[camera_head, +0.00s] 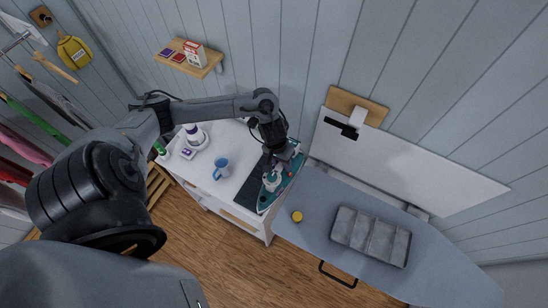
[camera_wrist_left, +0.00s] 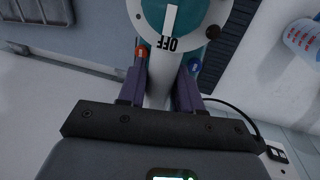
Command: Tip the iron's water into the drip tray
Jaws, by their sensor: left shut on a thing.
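The teal and white iron (camera_head: 270,186) is at the right end of the white counter, over a dark ribbed mat (camera_head: 247,192). My left gripper (camera_head: 280,165) comes down on it from above. In the left wrist view my left gripper (camera_wrist_left: 160,88) is shut on the iron's handle, with a dial marked OFF on the iron (camera_wrist_left: 172,22) just beyond the fingers. I cannot tell whether the iron touches the mat. A grey metal tray with divided sections (camera_head: 371,237), likely the drip tray, lies on the ironing board, apart from the iron. My right gripper is not in view.
The blue-grey ironing board (camera_head: 320,205) extends right from the counter, with a small yellow-orange round thing (camera_head: 297,216) near its left end.

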